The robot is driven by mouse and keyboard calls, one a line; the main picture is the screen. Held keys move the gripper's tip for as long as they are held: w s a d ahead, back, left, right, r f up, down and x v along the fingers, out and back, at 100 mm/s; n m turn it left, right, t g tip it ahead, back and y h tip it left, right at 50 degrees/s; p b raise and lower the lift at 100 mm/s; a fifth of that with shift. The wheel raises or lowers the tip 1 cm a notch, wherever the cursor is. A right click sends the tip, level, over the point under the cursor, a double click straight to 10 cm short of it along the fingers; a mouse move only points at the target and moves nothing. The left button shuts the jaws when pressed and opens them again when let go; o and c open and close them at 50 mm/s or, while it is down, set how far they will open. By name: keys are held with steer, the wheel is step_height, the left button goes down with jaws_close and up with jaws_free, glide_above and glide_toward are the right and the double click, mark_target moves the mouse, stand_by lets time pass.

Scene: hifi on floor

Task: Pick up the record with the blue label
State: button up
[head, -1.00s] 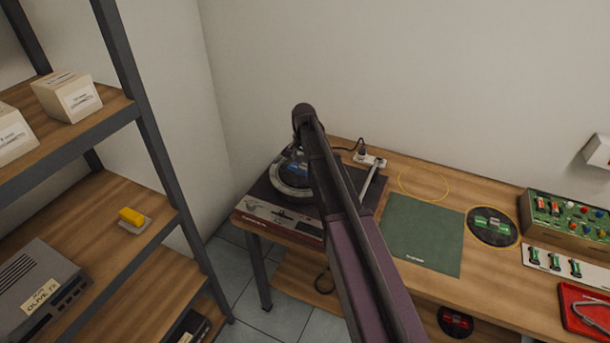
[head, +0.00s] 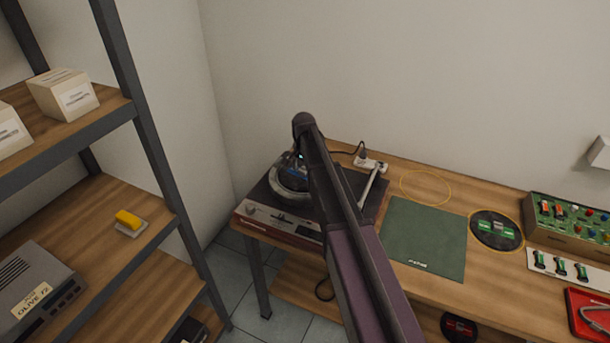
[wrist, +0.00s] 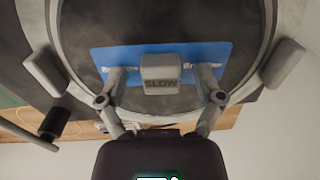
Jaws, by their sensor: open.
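The record with the blue label (wrist: 205,52) lies on the turntable and fills the upper part of the wrist view. A small grey block marked SLOW (wrist: 161,74) shows in front of the blue label. In the head view the turntable (head: 268,214) stands at the left end of the bench. My arm hides most of the record and the gripper there.
A record with a green label (head: 493,229) lies on the bench, right of a green mat (head: 425,240). An empty yellow ring (head: 427,187) is near the wall. A red-labelled record (head: 459,325) is below the bench top. A steel-framed shelf (head: 150,150) stands at left.

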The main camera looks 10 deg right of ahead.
mark_target(303, 169)
jaws_close()
steer(key=shift+r, duration=0.2)
step_height(303, 169, up, 10)
steer(key=p, duration=1)
steer(key=shift+f, duration=0.2)
steer(key=shift+a, duration=0.1)
stand_by(0.9)
